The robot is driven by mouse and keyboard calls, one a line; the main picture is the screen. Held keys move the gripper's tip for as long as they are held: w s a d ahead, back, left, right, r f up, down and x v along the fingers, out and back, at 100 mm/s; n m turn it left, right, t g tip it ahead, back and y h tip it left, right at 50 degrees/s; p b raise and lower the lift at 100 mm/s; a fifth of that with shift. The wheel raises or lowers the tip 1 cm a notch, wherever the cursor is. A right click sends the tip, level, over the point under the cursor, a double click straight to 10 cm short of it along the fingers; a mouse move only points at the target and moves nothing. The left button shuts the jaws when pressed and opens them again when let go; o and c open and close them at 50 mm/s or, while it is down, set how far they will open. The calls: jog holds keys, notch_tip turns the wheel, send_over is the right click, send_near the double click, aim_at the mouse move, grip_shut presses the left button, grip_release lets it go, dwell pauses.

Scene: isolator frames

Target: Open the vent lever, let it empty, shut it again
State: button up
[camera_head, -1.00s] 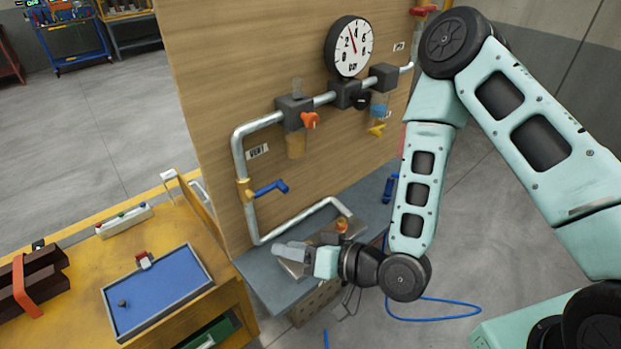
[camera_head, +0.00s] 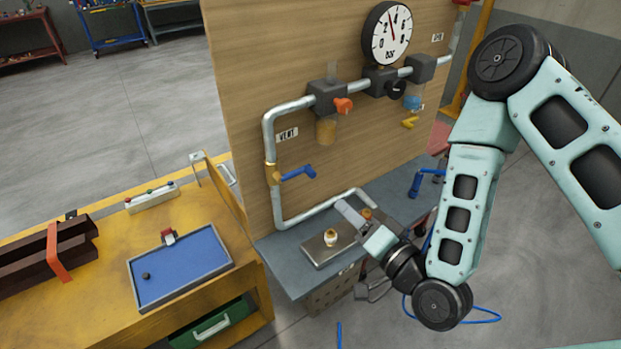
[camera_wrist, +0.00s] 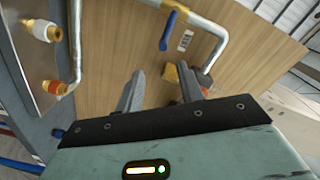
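The vent lever (camera_head: 298,173) is blue and sits on a brass valve on the left vertical pipe, below the VENT label (camera_head: 287,135). Its handle points right, across the pipe. In the wrist view the lever (camera_wrist: 168,30) shows beyond the fingertips, near the top. My gripper (camera_head: 346,208) is low in front of the board, right of and below the lever, apart from it. In the wrist view my gripper (camera_wrist: 160,70) has its two fingers spread with nothing between them. The gauge (camera_head: 387,33) has its needle pointing nearly straight up.
An orange knob (camera_head: 343,105) sits above an amber bowl (camera_head: 326,131), right of the lever. A metal plate with brass fittings (camera_head: 323,248) lies on the grey shelf (camera_head: 284,259) near my gripper. A yellow bench with a blue tray (camera_head: 180,269) stands left.

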aim_at(310, 170)
jog(key=x, duration=0.4)
jog(key=p+x, duration=0.1)
jog(key=x, duration=0.4)
jog(key=p+x, duration=0.1)
jog(key=x, duration=0.4)
jog(key=shift+w+r, duration=0.15)
jog(key=shift+r, duration=0.2)
